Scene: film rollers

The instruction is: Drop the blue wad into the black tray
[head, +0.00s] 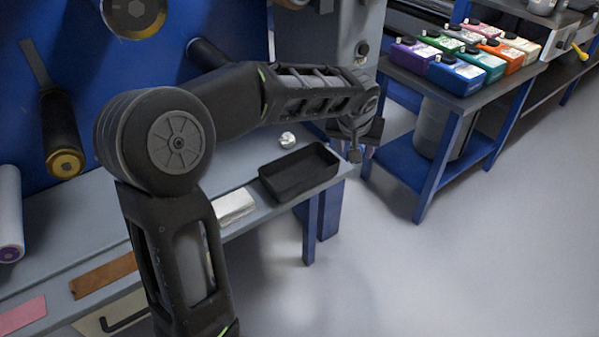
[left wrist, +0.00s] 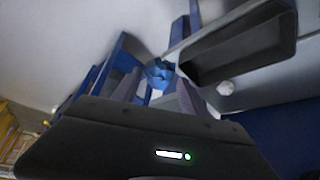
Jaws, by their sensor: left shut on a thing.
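The blue wad (left wrist: 160,72) is crumpled and sits between the fingertips of my left gripper (left wrist: 158,85) in the left wrist view. That gripper is shut on it. In the head view my left gripper (head: 356,148) is just right of the black tray (head: 300,189), past the bench's right end; the wad cannot be made out clearly there. The tray is an open rectangular box at the bench's right end, and its visible inside looks empty. It also shows in the left wrist view (left wrist: 240,48), right of the wad. My right gripper is not in view.
A white crumpled wad (head: 288,140) lies behind the tray. A white stack (head: 236,206) lies left of it. A blue-framed cart (head: 460,95) with several coloured jugs stands at the right. The floor between bench and cart is clear.

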